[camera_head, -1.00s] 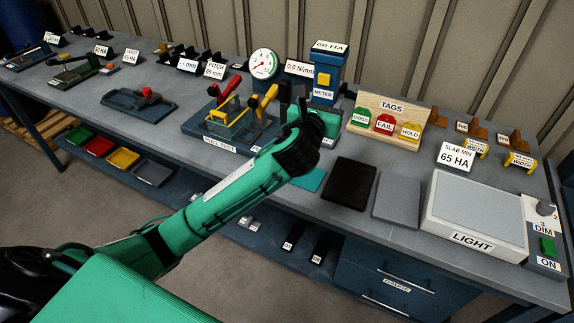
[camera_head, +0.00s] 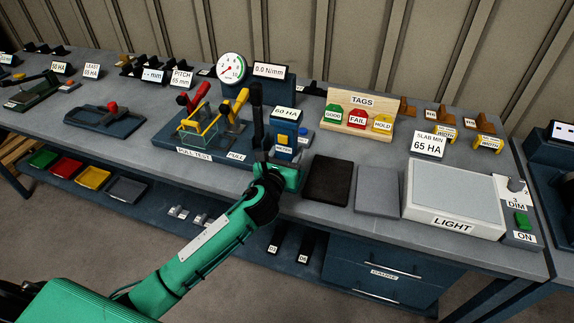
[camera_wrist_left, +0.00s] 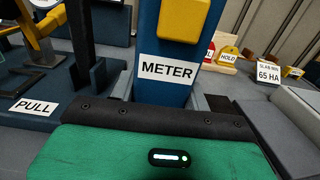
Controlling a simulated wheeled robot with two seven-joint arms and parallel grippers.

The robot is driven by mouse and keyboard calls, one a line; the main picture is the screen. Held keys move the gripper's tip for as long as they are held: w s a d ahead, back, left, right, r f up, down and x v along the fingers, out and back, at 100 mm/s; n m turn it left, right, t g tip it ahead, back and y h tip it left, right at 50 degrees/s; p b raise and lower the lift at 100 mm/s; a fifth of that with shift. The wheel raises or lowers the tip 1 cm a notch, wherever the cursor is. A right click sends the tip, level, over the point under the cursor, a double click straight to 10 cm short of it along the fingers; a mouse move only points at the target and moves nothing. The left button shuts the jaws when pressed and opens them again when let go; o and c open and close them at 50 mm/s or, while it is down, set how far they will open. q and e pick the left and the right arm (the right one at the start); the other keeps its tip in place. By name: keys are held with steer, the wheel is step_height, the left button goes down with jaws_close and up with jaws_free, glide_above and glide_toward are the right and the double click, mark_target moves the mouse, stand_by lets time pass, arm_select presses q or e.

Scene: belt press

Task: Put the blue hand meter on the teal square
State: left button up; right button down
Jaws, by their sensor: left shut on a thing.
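The blue hand meter (camera_head: 285,134) has a white top label reading 60 HA and a yellow button. It is upright in the head view. In the wrist view its blue body (camera_wrist_left: 161,95) and METER label fill the centre. My left gripper (camera_head: 283,160) is shut on the meter, with grey fingers on both sides of its lower body (camera_wrist_left: 164,102). The teal square is hidden behind my gripper and arm, so I cannot tell whether the meter's base touches it. My right gripper is not in view.
The pull tester (camera_head: 205,135) with red and yellow clamps stands close on the left. A black pad (camera_head: 328,180) and a grey pad (camera_head: 380,190) lie to the right. The light box (camera_head: 453,200) and tags board (camera_head: 358,110) stand further right and behind.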

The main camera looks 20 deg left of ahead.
arm_select(q)
steer(key=shift+f, duration=0.4)
step_height(320, 180, down, 3)
steer(key=shift+r+b, duration=0.1)
steer(key=shift+b, duration=0.25)
steer(key=shift+f, duration=0.5)
